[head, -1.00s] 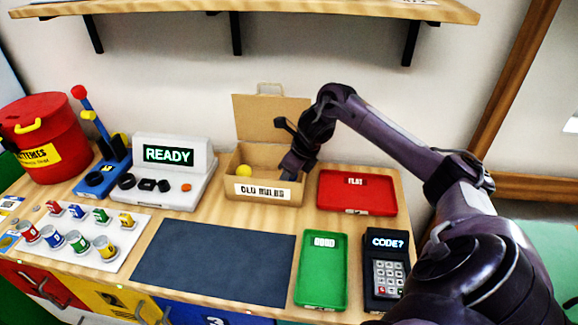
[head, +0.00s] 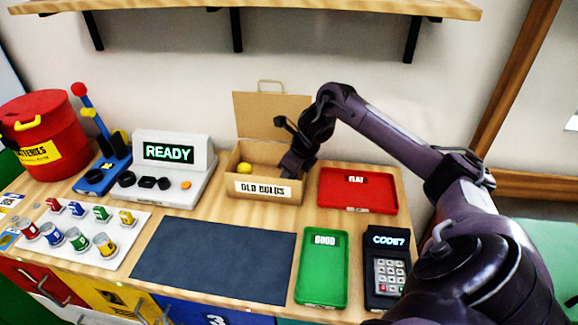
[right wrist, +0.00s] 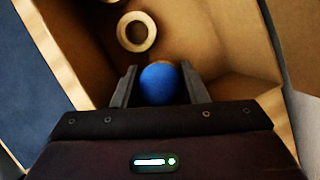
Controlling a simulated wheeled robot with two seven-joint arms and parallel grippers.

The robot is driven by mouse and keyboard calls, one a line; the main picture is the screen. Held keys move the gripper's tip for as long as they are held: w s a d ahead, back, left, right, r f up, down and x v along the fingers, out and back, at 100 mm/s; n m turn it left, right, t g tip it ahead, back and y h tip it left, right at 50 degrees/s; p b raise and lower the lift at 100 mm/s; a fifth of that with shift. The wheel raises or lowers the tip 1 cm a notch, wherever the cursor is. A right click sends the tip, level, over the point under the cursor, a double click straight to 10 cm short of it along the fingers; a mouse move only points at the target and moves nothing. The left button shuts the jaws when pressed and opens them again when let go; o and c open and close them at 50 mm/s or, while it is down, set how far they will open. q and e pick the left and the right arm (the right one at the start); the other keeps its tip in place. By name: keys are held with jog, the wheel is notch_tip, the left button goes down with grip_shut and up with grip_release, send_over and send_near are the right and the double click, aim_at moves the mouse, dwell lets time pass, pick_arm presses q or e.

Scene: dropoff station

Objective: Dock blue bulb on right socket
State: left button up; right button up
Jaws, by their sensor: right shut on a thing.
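The blue bulb (right wrist: 160,84) shows in the right wrist view, round and between the two fingers of my right gripper (right wrist: 159,88). The gripper is shut on it. In the head view my right gripper (head: 290,170) reaches down into the OLD BULBS box (head: 264,190), and the bulb is hidden there. The station with the READY screen (head: 168,152) stands left of the box. It has a row of dark sockets, and the right socket (head: 164,183) looks empty. My left gripper is not in view.
A yellow ball (head: 244,169) lies in the box, whose lid stands open behind. A tan ring (right wrist: 136,31) shows inside it. A red tray (head: 357,190), a green tray (head: 322,270) and a keypad (head: 388,268) are to the right. The dark mat (head: 215,258) is clear.

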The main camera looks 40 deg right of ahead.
jog(key=shift+f, duration=0.15)
jog(key=o, duration=0.5)
jog(key=shift+p+v, duration=1.5)
jog(key=shift+v, duration=1.2)
jog(key=p+v, duration=0.2)
jog(key=v, duration=0.3)
jog(key=shift+s+r, duration=0.1)
jog(key=shift+r, duration=0.2)
